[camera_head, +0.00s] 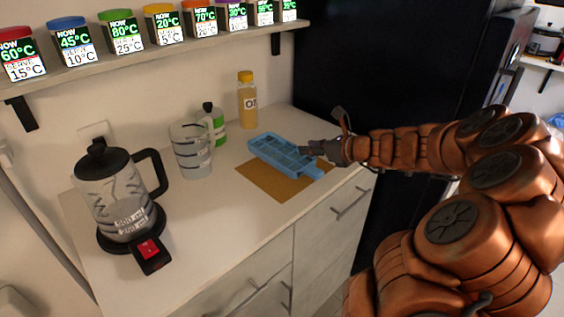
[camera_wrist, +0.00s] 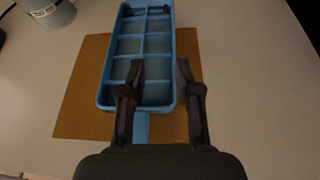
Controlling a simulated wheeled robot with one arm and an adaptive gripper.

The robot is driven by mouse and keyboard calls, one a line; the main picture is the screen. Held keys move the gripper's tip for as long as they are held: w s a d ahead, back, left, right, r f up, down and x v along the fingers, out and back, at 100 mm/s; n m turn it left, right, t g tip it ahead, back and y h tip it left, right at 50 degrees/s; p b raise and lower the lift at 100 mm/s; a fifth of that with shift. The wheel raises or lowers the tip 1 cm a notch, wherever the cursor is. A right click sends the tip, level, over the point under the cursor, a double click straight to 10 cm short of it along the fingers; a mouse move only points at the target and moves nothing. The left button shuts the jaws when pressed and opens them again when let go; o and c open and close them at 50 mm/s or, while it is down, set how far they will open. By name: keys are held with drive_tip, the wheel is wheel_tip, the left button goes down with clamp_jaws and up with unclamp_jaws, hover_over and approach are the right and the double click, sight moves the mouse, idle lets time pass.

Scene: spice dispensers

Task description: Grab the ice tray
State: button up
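The blue ice tray (camera_head: 268,147) lies on a brown mat (camera_head: 262,181) on the counter, with several compartments and a small tab at its near end. In the wrist view the tray (camera_wrist: 127,47) runs away from my gripper, its tab (camera_wrist: 142,127) between the fingers. My gripper (camera_head: 325,142) is at the tray's right end in the head view. In the wrist view my gripper (camera_wrist: 160,68) is open, the left finger over the tray and the right finger by its right wall. Whether the fingers touch the tray cannot be told.
A measuring cup (camera_head: 193,155), a green bottle (camera_head: 216,127) and an oil bottle (camera_head: 247,103) stand behind the tray. A kettle (camera_head: 121,203) stands at left. A shelf (camera_head: 115,65) of labelled dispensers hangs above. The dark fridge (camera_head: 375,65) rises behind my arm.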

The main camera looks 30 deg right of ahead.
sight(286, 158)
drive_tip(key=shift+w+d+f+m, duration=0.1)
drive_tip(key=shift+d+f+m, duration=0.1)
drive_tip(key=shift+d, duration=0.15)
drive_tip(key=shift+d+f+m, duration=0.1)
drive_tip(key=shift+d+m, duration=0.1)
drive_tip(key=shift+d, duration=0.1)
drive_tip(key=shift+w, duration=0.2)
drive_tip(key=shift+x, duration=1.05)
drive_tip(key=w, duration=0.1)
drive_tip(key=f, duration=0.1)
drive_tip(key=w, duration=0.1)
drive_tip(key=shift+w+a+f+h, duration=0.25)
drive_tip(key=shift+w+f+h, duration=0.05)
drive_tip(key=shift+f, duration=0.05)
drive_tip(key=shift+x, duration=0.9)
drive_tip(key=shift+w+r, duration=0.1)
clamp_jaws()
